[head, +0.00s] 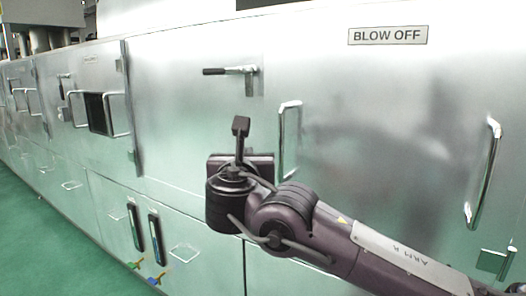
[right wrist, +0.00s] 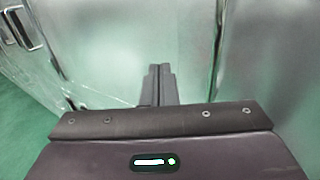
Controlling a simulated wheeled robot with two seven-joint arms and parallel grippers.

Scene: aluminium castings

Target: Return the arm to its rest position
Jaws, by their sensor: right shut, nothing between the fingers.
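My right arm comes in from the lower right of the head view. My right gripper (head: 240,127) points up and away, in front of the metal machine front (head: 190,120). Its fingers are together with nothing between them. In the right wrist view the shut fingers (right wrist: 160,72) stand above the dark gripper body, with only blurred metal panel beyond. I cannot tell how far the fingertips are from the panel. My left gripper is not in view.
A lever handle (head: 232,70) sticks out above the gripper. Bar handles (head: 289,140) and (head: 484,172) stand out from the doors. A "BLOW OFF" sign (head: 388,36) is at top right. Black handles (head: 154,232) are on the lower panels. Green floor (head: 35,225) lies open at left.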

